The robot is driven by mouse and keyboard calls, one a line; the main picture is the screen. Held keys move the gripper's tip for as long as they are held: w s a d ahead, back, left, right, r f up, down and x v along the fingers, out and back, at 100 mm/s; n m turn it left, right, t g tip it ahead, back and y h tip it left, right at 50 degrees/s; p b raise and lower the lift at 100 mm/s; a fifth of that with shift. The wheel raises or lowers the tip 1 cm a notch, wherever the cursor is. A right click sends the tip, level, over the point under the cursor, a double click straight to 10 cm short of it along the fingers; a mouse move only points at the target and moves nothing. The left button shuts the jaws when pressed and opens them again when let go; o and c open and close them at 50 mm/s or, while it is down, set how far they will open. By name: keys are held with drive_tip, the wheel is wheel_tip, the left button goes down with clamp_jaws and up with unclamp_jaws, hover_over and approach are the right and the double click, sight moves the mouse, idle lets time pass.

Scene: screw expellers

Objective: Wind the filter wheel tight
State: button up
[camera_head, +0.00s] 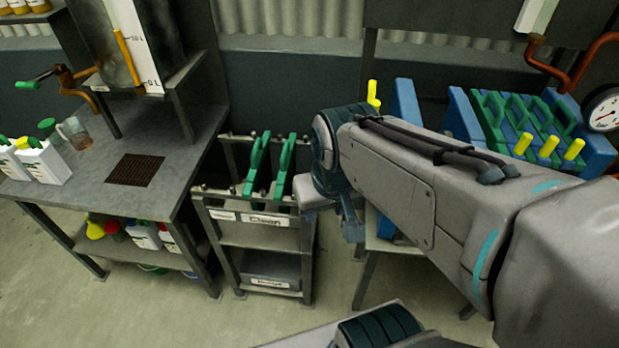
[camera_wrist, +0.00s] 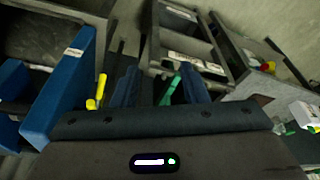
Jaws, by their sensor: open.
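The filter press shows at the right of the head view: blue end blocks (camera_head: 463,118) and green plates (camera_head: 505,112) with handles. A yellow peg (camera_head: 372,92) stands at its left end, beside a blue plate (camera_head: 404,105); I cannot tell whether it belongs to the wheel, and no full wheel shows. My arm hides part of the press. In the wrist view the blue press parts (camera_wrist: 62,90) and a yellow peg (camera_wrist: 98,93) lie left of my gripper (camera_wrist: 158,84). My gripper is open, its two dark blue fingers apart, with nothing seen held between them.
A rack (camera_head: 262,238) with green-handled plates (camera_head: 270,168) stands left of my arm. A grey bench (camera_head: 90,180) with white bottles (camera_head: 42,160) is at the far left. Several yellow pegs (camera_head: 549,147) and a gauge (camera_head: 602,108) are at the right.

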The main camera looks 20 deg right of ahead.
drive_tip(key=shift+w+d+r, duration=0.15)
drive_tip(key=shift+w+d, duration=0.05)
drive_tip(key=shift+w, duration=0.1)
drive_tip(key=c, duration=0.7)
drive_tip(key=w+d+r, duration=0.1)
drive_tip(key=w+d, duration=0.1)
drive_tip(key=w+d+r+m, duration=0.1)
drive_tip(key=w+d, duration=0.1)
drive_tip(key=w+d+r+m, duration=0.1)
drive_tip(key=w+d+r, duration=0.1)
drive_tip(key=shift+r, duration=0.1)
clamp_jaws()
drive_tip(key=w+d+r+m, duration=0.2)
drive_tip(key=w+d, duration=0.1)
drive_tip(key=d, duration=0.3)
drive_tip(key=w+d+r+m, duration=0.1)
drive_tip(key=w+d+r, duration=0.1)
drive_tip(key=d, duration=0.4)
drive_tip(key=shift+s+a+x, duration=0.15)
drive_tip(key=shift+s+x, duration=0.05)
drive_tip(key=shift+x, duration=2)
drive_tip(key=shift+s+a+x, duration=0.15)
drive_tip(key=shift+s+x, duration=0.05)
drive_tip(key=shift+x, duration=2)
drive_tip(key=shift+s+a+x, duration=0.15)
drive_tip(key=shift+s+x, duration=0.05)
drive_tip(key=shift+x, duration=1.95)
drive_tip(key=shift+s+f+b, duration=0.1)
drive_tip(key=shift+f+b, duration=0.25)
drive_tip(key=shift+b, duration=0.2)
